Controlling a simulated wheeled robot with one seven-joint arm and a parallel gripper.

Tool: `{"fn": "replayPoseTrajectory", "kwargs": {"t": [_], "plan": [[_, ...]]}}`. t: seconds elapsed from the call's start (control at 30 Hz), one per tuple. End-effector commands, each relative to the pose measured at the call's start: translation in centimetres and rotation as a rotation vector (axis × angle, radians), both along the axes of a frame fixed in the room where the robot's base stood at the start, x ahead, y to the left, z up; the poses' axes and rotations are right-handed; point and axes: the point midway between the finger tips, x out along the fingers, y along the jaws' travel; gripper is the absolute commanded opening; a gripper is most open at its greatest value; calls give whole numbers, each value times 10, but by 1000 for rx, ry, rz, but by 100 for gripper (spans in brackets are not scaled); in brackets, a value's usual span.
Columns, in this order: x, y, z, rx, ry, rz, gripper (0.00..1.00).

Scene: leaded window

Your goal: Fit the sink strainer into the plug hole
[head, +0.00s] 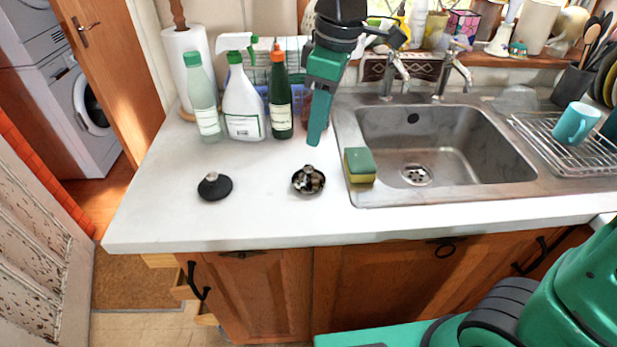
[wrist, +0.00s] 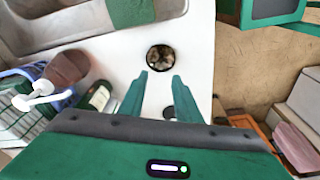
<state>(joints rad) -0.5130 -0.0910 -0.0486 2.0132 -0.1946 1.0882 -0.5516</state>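The sink strainer (head: 308,180), a small round metal basket with a knob, sits on the white worktop left of the sink. In the wrist view the strainer (wrist: 160,57) lies just beyond my fingertips, roughly centred between them. The plug hole (head: 416,174) is in the floor of the steel sink (head: 480,145) and looks uncovered. My gripper (head: 316,138) points down above the worktop, behind and above the strainer. In the wrist view my gripper (wrist: 160,76) has its two green fingers apart with nothing between them.
A green and yellow sponge (head: 360,165) stands at the sink's left rim, between strainer and plug hole. A black plug (head: 214,186) lies further left. A spray bottle (head: 243,105) and other bottles stand behind. The front worktop is clear.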

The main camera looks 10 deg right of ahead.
Motion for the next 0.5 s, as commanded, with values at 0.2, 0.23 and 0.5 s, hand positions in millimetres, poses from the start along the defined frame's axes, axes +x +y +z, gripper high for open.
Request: {"fn": "replayPoseTrajectory", "kwargs": {"t": [0.2, 0.23, 0.5], "plan": [[0, 7, -29, -2, 3, 11, 30], [1, 7, -34, -2, 3, 11, 30], [2, 10, -55, -1, 1, 10, 30]]}}
